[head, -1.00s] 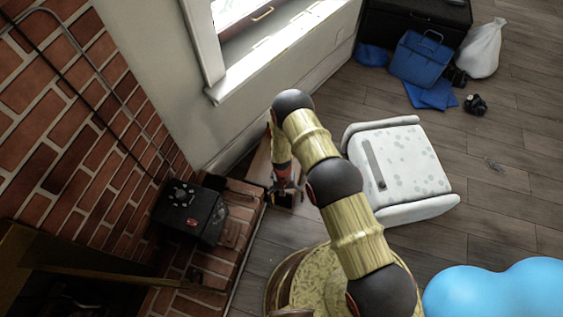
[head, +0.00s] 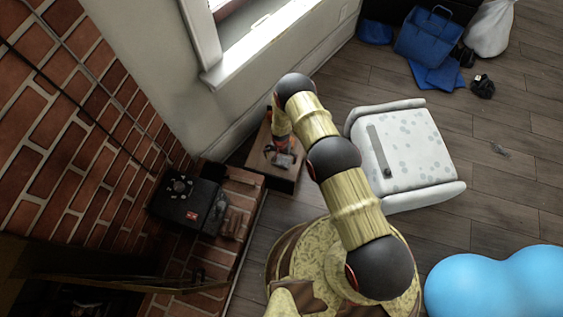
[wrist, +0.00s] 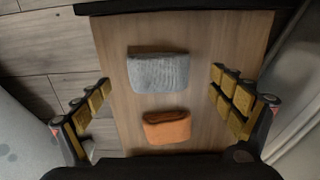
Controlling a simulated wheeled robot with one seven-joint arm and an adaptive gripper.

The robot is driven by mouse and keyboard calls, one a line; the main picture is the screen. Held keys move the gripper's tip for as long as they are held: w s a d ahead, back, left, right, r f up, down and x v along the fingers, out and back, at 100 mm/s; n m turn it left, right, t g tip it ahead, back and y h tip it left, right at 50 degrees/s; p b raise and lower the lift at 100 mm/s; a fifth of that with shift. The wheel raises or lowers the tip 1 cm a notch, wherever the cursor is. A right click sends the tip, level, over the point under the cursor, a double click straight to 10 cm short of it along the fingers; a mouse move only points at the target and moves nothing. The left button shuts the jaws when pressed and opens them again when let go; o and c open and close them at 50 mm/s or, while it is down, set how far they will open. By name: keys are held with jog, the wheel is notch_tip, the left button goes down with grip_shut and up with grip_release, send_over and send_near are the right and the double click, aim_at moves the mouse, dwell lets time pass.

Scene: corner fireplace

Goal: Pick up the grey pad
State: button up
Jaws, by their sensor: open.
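The grey pad (wrist: 158,72) lies on a small wooden table (wrist: 205,40) in the wrist view, above the middle of the picture. It looks like a folded, soft rectangle. An orange pad (wrist: 167,128) lies just below it, apart from it. My gripper (wrist: 160,95) is open and empty, its fingers to the left and right of the pads and touching neither. In the head view the wooden table (head: 285,182) stands by the wall under the window, and my arm partly covers it.
A white spotted seat (head: 420,150) stands to the right of the table. A black box (head: 188,203) sits on the brick hearth at left. A blue rounded seat (head: 500,285) is at lower right. Blue bags (head: 425,37) lie at the back.

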aim_at(281, 161)
jog(key=f+b, duration=0.1)
jog(key=f, duration=0.3)
jog(key=shift+s+b, duration=0.2)
jog(key=shift+b, duration=0.15)
jog(key=shift+c, duration=1.3)
jog(key=c, duration=0.7)
jog(key=shift+c, duration=0.9)
